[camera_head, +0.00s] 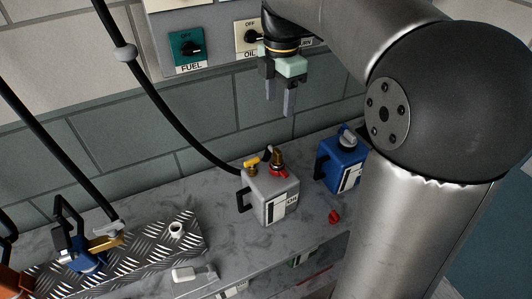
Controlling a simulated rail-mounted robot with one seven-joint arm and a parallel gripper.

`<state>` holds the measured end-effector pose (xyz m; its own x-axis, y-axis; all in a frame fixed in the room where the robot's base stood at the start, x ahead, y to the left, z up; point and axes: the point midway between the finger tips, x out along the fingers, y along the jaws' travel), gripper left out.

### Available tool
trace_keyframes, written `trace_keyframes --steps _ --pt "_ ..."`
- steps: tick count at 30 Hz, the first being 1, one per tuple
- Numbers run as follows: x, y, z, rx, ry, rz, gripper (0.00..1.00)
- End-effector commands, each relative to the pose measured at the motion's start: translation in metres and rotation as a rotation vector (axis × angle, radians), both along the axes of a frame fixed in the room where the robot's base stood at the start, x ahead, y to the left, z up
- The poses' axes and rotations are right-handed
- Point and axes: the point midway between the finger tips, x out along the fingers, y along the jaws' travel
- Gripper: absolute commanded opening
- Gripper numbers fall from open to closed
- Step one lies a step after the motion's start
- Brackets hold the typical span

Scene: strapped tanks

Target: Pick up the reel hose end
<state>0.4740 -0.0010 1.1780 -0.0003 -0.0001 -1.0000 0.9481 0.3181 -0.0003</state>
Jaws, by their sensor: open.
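Two black hoses hang in from the upper left. The left hose (55,160) runs down to a grey fitting with a brass-coloured end (106,243) beside a blue part with a black handle (82,254) on a tread-plate block. The other hose (150,90), with a grey collar, runs down to the grey can marked OIL (270,198), where its end is hard to make out near a yellow valve (252,165). I cannot tell which is the reel hose end. My gripper (278,106) is open and empty, pointing down, above and behind the grey can.
A blue can (344,165) stands right of the grey can. A red cap (334,216) and a pale handled object (194,272) lie on the grey counter (225,238). A switch panel (218,73) is close behind my gripper. The tread-plate block (150,246) is at left.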

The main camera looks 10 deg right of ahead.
Motion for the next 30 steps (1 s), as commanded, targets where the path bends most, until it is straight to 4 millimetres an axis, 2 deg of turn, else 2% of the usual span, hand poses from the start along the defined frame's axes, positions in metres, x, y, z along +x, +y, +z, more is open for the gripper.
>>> trace_keyframes --steps 15,25,30 --pt "-0.001 0.000 -0.100 0.000 0.004 0.003 0.53" --pt "0.000 0.001 -0.128 0.000 0.003 0.003 0.53" --pt "0.000 0.002 -0.155 0.000 0.005 0.002 0.53"
